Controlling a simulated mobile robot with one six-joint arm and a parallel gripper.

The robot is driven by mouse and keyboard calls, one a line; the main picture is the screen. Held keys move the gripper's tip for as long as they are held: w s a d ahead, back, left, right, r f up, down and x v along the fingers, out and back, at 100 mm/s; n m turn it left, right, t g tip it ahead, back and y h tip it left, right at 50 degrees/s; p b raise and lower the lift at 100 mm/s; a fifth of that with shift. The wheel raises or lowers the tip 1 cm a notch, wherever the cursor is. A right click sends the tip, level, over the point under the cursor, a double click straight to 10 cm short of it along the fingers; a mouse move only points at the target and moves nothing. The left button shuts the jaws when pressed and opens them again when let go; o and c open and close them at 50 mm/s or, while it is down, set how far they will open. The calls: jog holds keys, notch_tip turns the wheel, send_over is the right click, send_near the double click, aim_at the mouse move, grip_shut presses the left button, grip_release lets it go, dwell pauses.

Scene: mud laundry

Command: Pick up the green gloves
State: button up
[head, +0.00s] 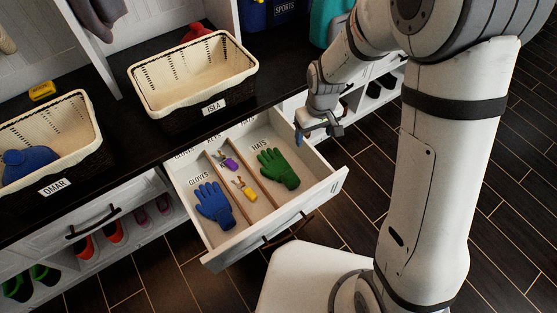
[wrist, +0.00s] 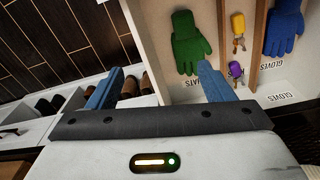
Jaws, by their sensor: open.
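The green gloves (head: 278,168) lie in the right compartment of the open white drawer (head: 333,178), beside the HATS label. They also show in the wrist view (wrist: 190,42), beyond the fingers. My gripper (head: 318,133) is above the drawer's right back corner, up and to the right of the gloves. In the wrist view its two blue fingers (wrist: 160,88) are spread apart with nothing between them. The gripper is not touching the gloves.
Blue gloves (head: 214,204) lie in the left compartment, marked GLOVES. Purple (head: 230,162) and yellow (head: 246,188) keyed items lie in the middle one. Wooden dividers (head: 256,182) separate them. Baskets labelled ISLA (head: 170,100) and OMAR (head: 80,160) stand on the dark counter.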

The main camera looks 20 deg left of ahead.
jog(key=n+b, duration=0.2)
jog(key=b, duration=0.3)
send_near(289, 175)
jog(key=shift+g, duration=0.3)
jog(key=f, duration=0.3)
jog(key=w+a+f, duration=0.1)
jog(key=f, duration=0.1)
jog(key=shift+f, duration=0.1)
jog(key=f+b, duration=0.2)
jog(key=f, duration=0.1)
jog(key=d+f+b, duration=0.1)
jog(key=f, duration=0.1)
jog(key=shift+s+f, duration=0.15)
jog(key=shift+f, duration=0.05)
jog(key=shift+r, duration=0.1)
jog(key=shift+c, duration=0.5)
jog(key=c, duration=1)
jog(key=shift+o, duration=0.2)
